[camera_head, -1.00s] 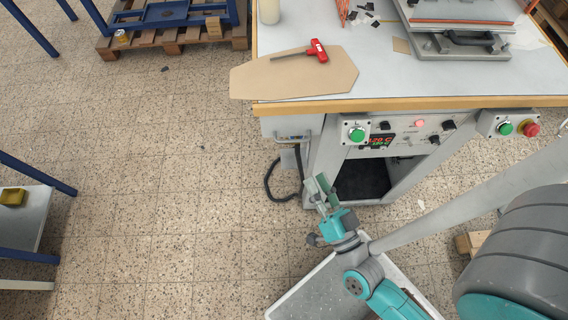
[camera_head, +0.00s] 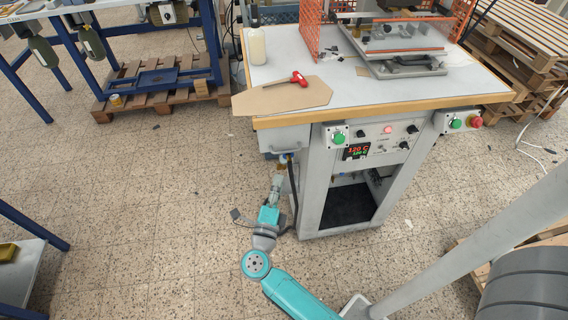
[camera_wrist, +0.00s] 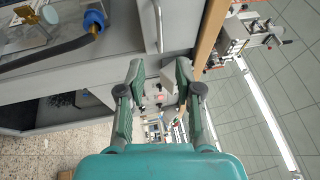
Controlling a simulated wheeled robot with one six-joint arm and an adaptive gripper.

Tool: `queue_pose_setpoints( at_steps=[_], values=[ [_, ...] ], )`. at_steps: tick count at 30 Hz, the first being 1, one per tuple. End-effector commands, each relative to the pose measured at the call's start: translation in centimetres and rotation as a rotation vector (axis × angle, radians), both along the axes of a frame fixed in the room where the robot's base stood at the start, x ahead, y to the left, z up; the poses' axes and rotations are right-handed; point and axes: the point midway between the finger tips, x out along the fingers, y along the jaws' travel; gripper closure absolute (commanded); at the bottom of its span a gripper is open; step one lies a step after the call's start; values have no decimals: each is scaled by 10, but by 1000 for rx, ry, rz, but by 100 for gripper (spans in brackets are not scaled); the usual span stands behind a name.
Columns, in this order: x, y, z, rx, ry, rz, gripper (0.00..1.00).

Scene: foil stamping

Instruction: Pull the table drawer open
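The table drawer (camera_head: 284,139) is a grey box under the left end of the work table (camera_head: 345,105). It appears shut. Its handle (camera_head: 285,153) is low on the front. In the wrist view a grey front panel (camera_wrist: 178,22) with a slim pale handle bar (camera_wrist: 158,28) lies beside the table's wooden edge (camera_wrist: 208,38). My gripper (camera_head: 281,168) is just below the drawer front and points up at it. In the wrist view my gripper (camera_wrist: 160,68) has its two fingers apart with nothing between them. Whether a fingertip touches the handle cannot be told.
A control panel (camera_head: 375,140) with a green button and red display is right of the drawer. A black cable (camera_head: 293,190) hangs close beside my gripper. A red-handled tool (camera_head: 298,79) lies on cardboard on the table.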

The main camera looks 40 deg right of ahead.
Motion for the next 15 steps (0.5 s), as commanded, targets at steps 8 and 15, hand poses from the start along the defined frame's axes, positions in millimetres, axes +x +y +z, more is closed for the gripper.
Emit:
queue_pose_setpoints(
  at_steps=[8,15],
  values=[
    [14,-24,5,3,-3,-6,66],
    [38,-59,12,3,-3,-5,66]
  ],
)
